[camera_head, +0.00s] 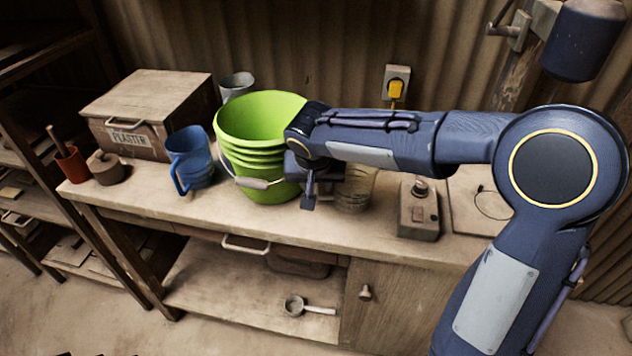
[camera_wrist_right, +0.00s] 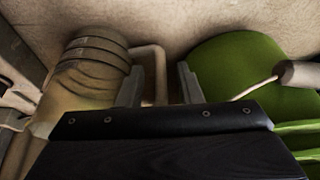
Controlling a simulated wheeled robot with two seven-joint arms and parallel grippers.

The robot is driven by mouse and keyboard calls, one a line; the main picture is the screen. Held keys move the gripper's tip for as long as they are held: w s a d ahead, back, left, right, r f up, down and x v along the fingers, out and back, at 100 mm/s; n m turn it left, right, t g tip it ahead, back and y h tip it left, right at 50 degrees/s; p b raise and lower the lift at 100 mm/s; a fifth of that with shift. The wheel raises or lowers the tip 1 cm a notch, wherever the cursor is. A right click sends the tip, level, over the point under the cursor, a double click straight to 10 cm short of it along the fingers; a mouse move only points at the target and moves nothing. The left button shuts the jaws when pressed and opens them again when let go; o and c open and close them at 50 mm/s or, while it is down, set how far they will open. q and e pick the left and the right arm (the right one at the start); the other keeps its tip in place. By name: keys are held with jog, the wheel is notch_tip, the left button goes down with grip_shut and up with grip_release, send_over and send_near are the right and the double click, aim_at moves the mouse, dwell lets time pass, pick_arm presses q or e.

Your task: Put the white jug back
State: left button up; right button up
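The jug (camera_head: 355,190) is pale, beige-looking with dark bands. It stands on the bench right of the green bucket, partly hidden by my right arm. In the right wrist view the jug (camera_wrist_right: 88,75) is at the left, with its pale handle reaching between my fingers. My right gripper (camera_head: 309,196) is between the bucket and the jug, fingers pointing down. In the right wrist view the gripper (camera_wrist_right: 160,82) is open, with a finger on each side of the handle; contact cannot be told. My left gripper is not in view.
The green bucket (camera_head: 258,120) is close beside my right gripper. A blue jug (camera_head: 190,158), plaster box (camera_head: 150,112), grey cup (camera_head: 237,84) and red pot (camera_head: 71,165) stand left. A grey switch box (camera_head: 418,212) is right of the jug. A ladle (camera_head: 308,308) lies on the lower shelf.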

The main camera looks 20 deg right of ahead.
jog(key=shift+r, duration=0.3)
jog(key=p+v, duration=0.1)
jog(key=v, duration=1)
jog(key=s+d+f+n+y, duration=0.1)
jog(key=s+d+f+y, duration=0.15)
jog(key=s, duration=0.35)
jog(key=s+d+f+y, duration=0.1)
jog(key=s+d, duration=0.2)
jog(key=s, duration=0.3)
jog(key=s+a+f+n+t+y, duration=0.1)
jog(key=s+f+y, duration=0.1)
jog(key=s+f, duration=0.4)
jog(key=s, duration=0.4)
jog(key=shift+a+f, duration=0.25)
jog(key=shift+a, duration=0.1)
jog(key=shift+n, duration=0.3)
jog(key=shift+r+p, duration=2.8)
jog(key=shift+p, duration=0.05)
